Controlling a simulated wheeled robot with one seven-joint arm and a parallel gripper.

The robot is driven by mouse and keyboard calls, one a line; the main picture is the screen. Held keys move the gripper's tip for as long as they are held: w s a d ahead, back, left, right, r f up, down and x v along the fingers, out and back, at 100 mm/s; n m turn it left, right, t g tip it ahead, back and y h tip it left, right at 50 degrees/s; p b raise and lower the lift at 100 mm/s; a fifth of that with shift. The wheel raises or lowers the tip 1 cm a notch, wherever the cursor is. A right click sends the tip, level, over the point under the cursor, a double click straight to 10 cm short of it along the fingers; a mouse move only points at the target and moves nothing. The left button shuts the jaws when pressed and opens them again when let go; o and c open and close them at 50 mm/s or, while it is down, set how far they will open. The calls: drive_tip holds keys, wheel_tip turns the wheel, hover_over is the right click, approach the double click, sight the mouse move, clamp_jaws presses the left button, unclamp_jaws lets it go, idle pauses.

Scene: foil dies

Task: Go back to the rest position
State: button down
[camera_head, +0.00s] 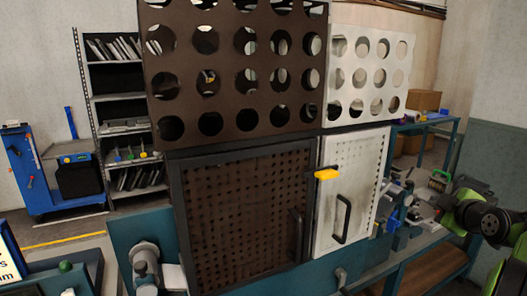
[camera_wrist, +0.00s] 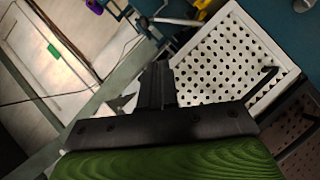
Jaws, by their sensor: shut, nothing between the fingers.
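My gripper (camera_wrist: 158,82) shows in the wrist view as dark fingers set close together, shut and empty. The black-and-green part behind the fingers fills the bottom of that view. In the head view, my green and black arm is at the right edge, beside the cabinet; I cannot make out the fingertips there.
A cabinet has a brown perforated door (camera_head: 240,215) and a white perforated door (camera_head: 365,170), both with black handles; the white door also shows in the wrist view (camera_wrist: 228,60). A yellow piece (camera_head: 327,174) sits between them. A bench with clutter (camera_head: 425,245) stands right.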

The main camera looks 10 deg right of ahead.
drive_tip(key=s+a+r+m+g+y+p, duration=0.1)
drive_tip(key=s+a+m+g+y, duration=0.15)
drive_tip(key=a, duration=1.15)
drive_tip(key=s+a+m+g+y+p, duration=0.15)
drive_tip(key=s+a, duration=0.25)
drive_tip(key=a, duration=0.9)
drive_tip(key=s+a+f+m+g, duration=0.2)
drive_tip(key=s+a+f, duration=0.2)
drive_tip(key=s, duration=0.5)
drive_tip(key=s+a+f+m+g, duration=0.2)
drive_tip(key=s+a, duration=0.4)
drive_tip(key=s, duration=0.4)
wheel_tip(320, 180, down, 2)
drive_tip(key=shift+s+f+m+h+p, duration=0.1)
drive_tip(key=shift+s+m+h+p, duration=0.2)
drive_tip(key=shift+m+p, duration=0.15)
drive_tip(key=shift+d, duration=0.1)
